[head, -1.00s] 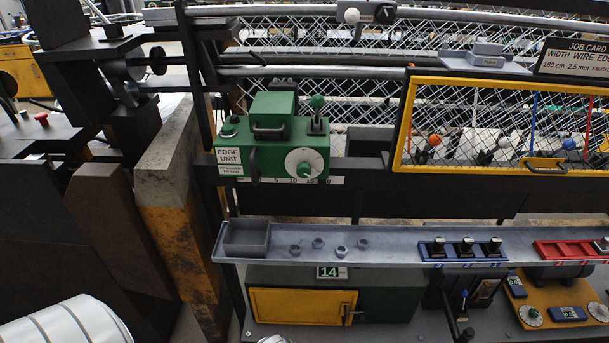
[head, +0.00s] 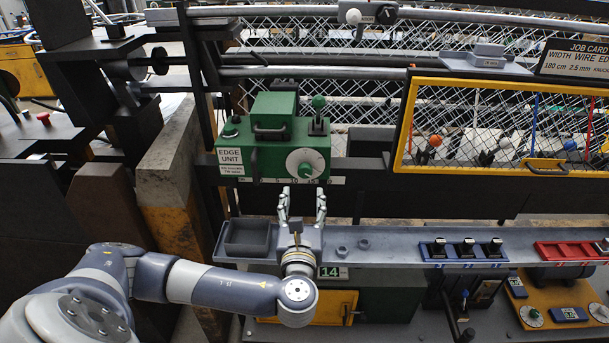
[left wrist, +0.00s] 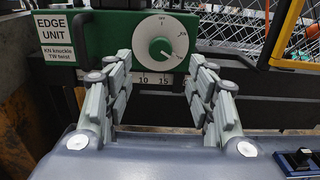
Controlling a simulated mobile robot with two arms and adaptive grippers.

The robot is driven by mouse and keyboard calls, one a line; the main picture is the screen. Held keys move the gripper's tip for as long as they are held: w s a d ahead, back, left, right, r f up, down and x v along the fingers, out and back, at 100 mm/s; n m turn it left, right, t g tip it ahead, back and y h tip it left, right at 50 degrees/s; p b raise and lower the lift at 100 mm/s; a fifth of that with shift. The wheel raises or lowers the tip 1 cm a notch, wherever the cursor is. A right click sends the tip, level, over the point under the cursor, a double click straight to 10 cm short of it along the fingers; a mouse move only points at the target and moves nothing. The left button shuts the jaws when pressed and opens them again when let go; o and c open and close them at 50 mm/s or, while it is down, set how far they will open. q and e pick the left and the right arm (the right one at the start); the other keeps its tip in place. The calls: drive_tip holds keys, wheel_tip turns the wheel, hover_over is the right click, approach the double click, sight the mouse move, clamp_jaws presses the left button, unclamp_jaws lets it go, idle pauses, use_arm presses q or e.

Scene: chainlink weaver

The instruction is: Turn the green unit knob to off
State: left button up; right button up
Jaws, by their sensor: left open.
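The green edge unit (head: 262,150) is mounted on the dark rail at the left of the machine. Its round white knob dial (head: 304,163) with a green pointer is on the lower right of its front. My left gripper (head: 302,190) is open and empty, fingers pointing up just below the dial. In the left wrist view its two fingers (left wrist: 161,75) frame the space below the dial, apart from it. My right gripper is not in view.
A grey shelf (head: 390,240) runs below the unit, with a small bin (head: 246,238), nuts and black switches (head: 465,247). A yellow-framed mesh guard (head: 500,163) is to the right. A green lever (head: 319,112) stands on the unit's top.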

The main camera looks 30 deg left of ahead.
sight(304, 174)
use_arm(q)
drive_tip(key=p+x, duration=0.2)
drive_tip(key=x, duration=0.6)
drive_tip(key=shift+w+a, duration=0.25)
drive_tip(key=shift+w, duration=0.05)
drive_tip(key=shift+w+a+f, duration=0.1)
drive_tip(key=shift+w+a, duration=0.2)
drive_tip(key=shift+w, duration=0.25)
drive_tip(key=c, duration=1.1)
